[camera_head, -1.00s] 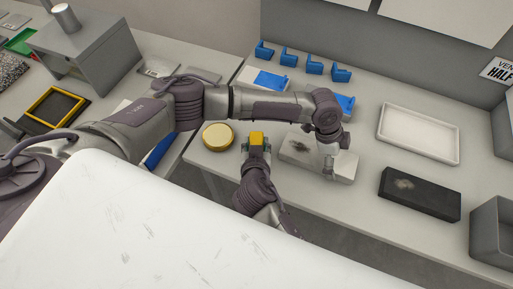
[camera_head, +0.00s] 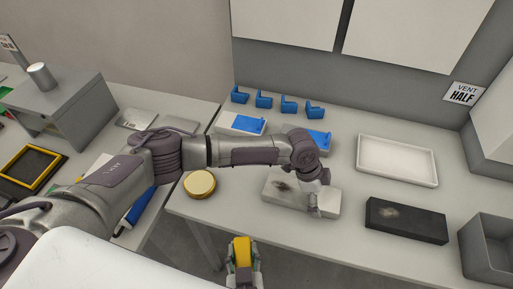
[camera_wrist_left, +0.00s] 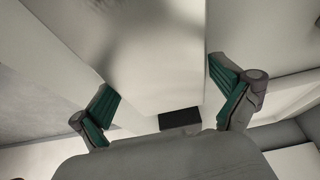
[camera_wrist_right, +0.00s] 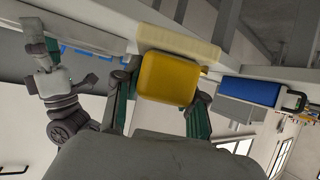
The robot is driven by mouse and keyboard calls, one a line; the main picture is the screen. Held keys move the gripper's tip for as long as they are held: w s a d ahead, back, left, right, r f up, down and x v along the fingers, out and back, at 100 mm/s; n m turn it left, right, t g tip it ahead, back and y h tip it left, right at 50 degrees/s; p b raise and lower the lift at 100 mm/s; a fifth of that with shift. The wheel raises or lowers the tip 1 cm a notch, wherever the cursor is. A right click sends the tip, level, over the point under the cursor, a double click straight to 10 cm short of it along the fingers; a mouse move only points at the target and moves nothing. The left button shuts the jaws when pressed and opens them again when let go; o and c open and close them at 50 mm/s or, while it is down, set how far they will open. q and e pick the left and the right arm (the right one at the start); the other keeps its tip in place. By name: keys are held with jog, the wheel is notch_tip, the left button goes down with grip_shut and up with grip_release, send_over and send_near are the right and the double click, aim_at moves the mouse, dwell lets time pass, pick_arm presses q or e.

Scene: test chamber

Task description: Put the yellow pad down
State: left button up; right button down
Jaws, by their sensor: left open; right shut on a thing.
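The yellow pad (camera_head: 242,247) is held in my right gripper (camera_head: 242,262), in front of the table's near edge in the head view. In the right wrist view the yellow pad (camera_wrist_right: 167,78) sits between the fingers of the right gripper (camera_wrist_right: 158,100). My left gripper (camera_head: 313,208) is at the right part of a pale block (camera_head: 272,190) with a dark smudge. In the left wrist view its fingers (camera_wrist_left: 168,108) are apart, with a pale surface between them. I cannot tell whether they touch the block.
A round yellow tin (camera_head: 200,184) stands left of the block. A white tray (camera_head: 397,178), a black slab (camera_head: 405,222) and a grey bin (camera_head: 490,252) are to the right. Blue hooks (camera_head: 264,99) line the back. The table front between tin and block is clear.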

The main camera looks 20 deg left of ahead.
jog(key=n+g+y, duration=0.1)
jog(key=n+y, duration=0.1)
send_near(240, 200)
jog(key=r, duration=0.1)
jog(key=a+r, duration=0.1)
jog(key=r, duration=0.2)
jog(key=shift+w+a, duration=0.25)
jog(key=shift+w, duration=0.05)
jog(key=w+a+r+n+g+y, duration=0.1)
jog(key=w+a+r+n+y, duration=0.1)
jog(key=w+a+r, duration=0.3)
jog(key=shift+g, duration=0.3)
jog(key=f, duration=0.3)
jog(key=w+d+f, duration=0.1)
jog(key=f, duration=0.6)
jog(key=shift+w+d, duration=0.3)
jog(key=shift+f, duration=0.15)
jog(key=c, duration=0.7)
grip_release()
jog(key=shift+o, duration=0.2)
jog(key=v, duration=1.2)
